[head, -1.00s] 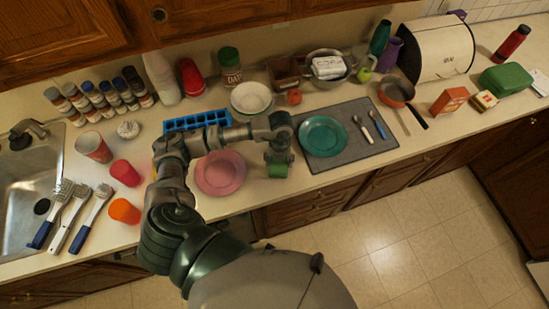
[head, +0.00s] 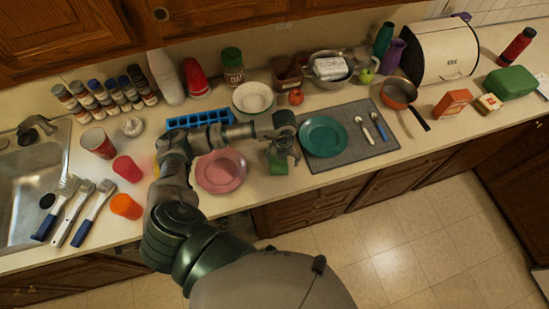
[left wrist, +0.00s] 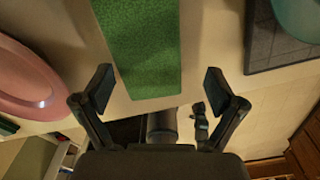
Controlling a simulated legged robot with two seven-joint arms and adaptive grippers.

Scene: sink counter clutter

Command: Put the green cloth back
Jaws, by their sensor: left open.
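The green cloth (left wrist: 140,45) shows in the left wrist view as a flat textured strip on the beige counter, between the pink plate (left wrist: 30,85) and the grey mat (left wrist: 270,50). In the head view only a small part of the cloth (head: 279,168) shows beneath my left gripper (head: 281,156). My left gripper also shows in the left wrist view (left wrist: 160,90), its two fingers spread on either side of the cloth's near end, with nothing held between them. I cannot tell the exact gap between fingers and cloth. My right gripper is not identifiable in either view.
The pink plate (head: 221,182) lies left of the gripper, and the mat (head: 358,151) with a teal plate (head: 323,136) lies right. A blue tray (head: 198,119), white bowls (head: 253,98) and a tomato (head: 296,97) stand behind. The counter's front edge is close.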

